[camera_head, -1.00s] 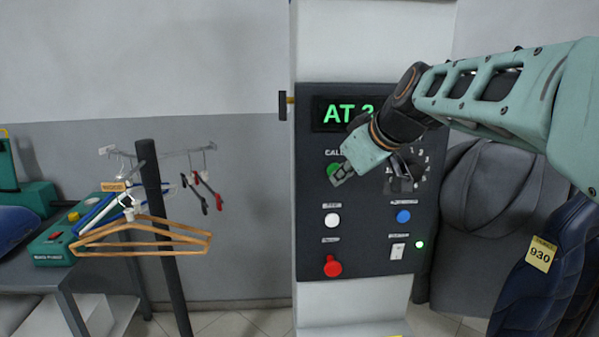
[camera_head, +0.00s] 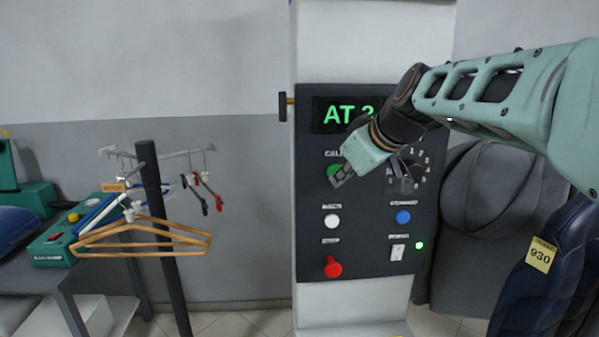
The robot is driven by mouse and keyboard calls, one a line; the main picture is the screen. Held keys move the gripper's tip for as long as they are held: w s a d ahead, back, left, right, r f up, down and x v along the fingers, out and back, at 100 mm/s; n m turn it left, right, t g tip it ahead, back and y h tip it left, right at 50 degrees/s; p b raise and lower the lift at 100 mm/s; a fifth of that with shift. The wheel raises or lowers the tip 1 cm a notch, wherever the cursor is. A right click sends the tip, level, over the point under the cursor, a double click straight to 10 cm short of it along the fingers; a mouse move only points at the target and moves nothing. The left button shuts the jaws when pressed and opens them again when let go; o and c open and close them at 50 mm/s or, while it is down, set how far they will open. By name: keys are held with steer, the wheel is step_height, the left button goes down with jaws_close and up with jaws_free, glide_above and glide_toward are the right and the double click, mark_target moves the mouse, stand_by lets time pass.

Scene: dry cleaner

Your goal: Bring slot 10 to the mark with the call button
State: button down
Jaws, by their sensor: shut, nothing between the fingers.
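The dark control panel (camera_head: 365,255) is mounted on a white column. Its display (camera_head: 335,113) shows green text that starts "AT 2"; my gripper may hide what follows. The green call button (camera_head: 333,171) is at the upper left of the panel, under a label that reads "CALL". My gripper (camera_head: 342,178) is shut and empty, its fingertips at or just in front of this button and partly covering it; I cannot tell if they touch. A rotary dial (camera_head: 418,174) with numbers around it is right of my gripper and partly hidden.
A hanger stand (camera_head: 164,235) is at left. Bagged garments (camera_head: 543,285), one tagged 930, hang at right.

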steer(key=shift+w, duration=0.15)
steer(key=shift+w+b, duration=0.3)
steer(key=shift+w, duration=0.45)
stand_by(0.8)
steer(key=shift+s, duration=0.2)
steer(key=shift+s+b, duration=0.45)
steer(key=shift+s, duration=0.25)
steer(key=s+b, duration=0.1)
steer(key=s, duration=0.4)
stand_by(0.3)
steer(key=shift+s, duration=0.1)
stand_by(0.3)
